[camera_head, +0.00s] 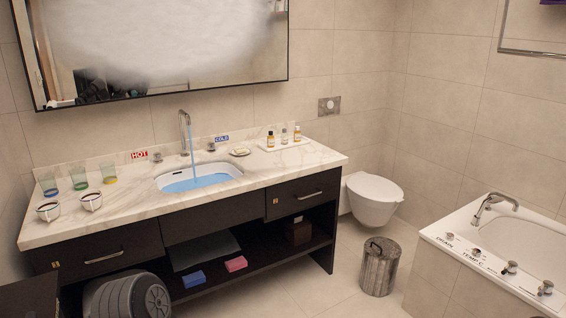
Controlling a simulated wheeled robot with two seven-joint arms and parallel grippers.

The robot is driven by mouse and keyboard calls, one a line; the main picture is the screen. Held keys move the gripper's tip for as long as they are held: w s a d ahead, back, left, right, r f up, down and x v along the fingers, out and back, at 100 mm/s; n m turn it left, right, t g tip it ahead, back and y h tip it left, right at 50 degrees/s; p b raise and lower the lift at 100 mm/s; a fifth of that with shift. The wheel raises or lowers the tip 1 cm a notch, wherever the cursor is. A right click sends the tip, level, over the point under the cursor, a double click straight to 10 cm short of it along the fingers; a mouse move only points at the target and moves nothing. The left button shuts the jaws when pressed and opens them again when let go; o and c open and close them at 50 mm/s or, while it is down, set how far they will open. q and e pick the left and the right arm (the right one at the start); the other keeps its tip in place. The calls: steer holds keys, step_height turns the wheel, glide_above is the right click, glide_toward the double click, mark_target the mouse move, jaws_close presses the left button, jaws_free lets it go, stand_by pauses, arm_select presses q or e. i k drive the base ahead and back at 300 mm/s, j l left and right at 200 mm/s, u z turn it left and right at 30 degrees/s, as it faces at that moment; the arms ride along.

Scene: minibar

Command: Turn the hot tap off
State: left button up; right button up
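The hot tap handle (157,157) is a small metal knob on the marble counter, just right of the red HOT label (139,154). The tall curved spout (186,121) stands right of it, and a blue stream of water (192,158) runs from it into the sink (232,169). Blue water lies in the sink. The cold tap handle (211,146) is right of the spout, by the blue COLD label (222,138). Neither of my grippers is in view. No gripper touches the taps.
Several glasses and cups stand on the left of the marble counter (128,200). A soap dish (239,152) and a tray of bottles (302,144) stand on its right. A toilet (372,200), a metal bin (380,270) and a bathtub (470,243) are to the right.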

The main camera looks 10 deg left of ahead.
mark_target(157, 156)
steer(key=i+u, duration=0.45)
steer(key=i+l+u, duration=0.1)
steer(key=i+u, duration=0.35)
steer(key=i+l+u, duration=0.3)
steer(key=i+u, duration=0.15)
steer(key=i+l+z, duration=0.15)
steer(key=i+z, duration=0.3)
steer(key=k, duration=0.1)
